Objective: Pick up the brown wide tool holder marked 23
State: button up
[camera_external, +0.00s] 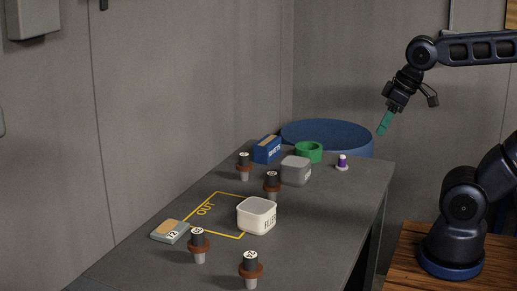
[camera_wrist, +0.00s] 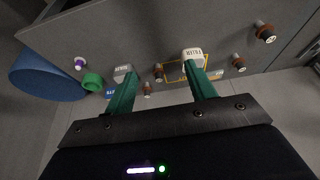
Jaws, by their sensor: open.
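The front one looks about the widest. In the wrist view, holders show at the upper right (camera_wrist: 265,32), right (camera_wrist: 238,62) and between the fingers (camera_wrist: 158,72). My gripper (camera_external: 385,122), with green fingers, is open and empty, high beyond the table's right far corner.
A grey box (camera_external: 296,171), blue box (camera_external: 267,149), green ring (camera_external: 308,152) and purple-topped piece (camera_external: 342,162) stand farther back. A blue drum (camera_external: 335,134) stands behind.

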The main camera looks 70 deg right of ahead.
jog(key=m+g+h, duration=0.1)
jog(key=m+h, duration=0.2)
jog(key=m, duration=0.5)
send_over(272, 174)
jog(key=s+a, duration=0.2)
jog(key=s, duration=0.1)
notch_tip(272, 174, down, 14)
jog(key=shift+a+x, duration=0.1)
jog(key=shift+x, duration=2.5)
jog(key=shift+a+x, duration=0.15)
jog(key=shift+x, duration=2.45)
jog(key=shift+s+f, duration=0.15)
jog(key=c, duration=0.9)
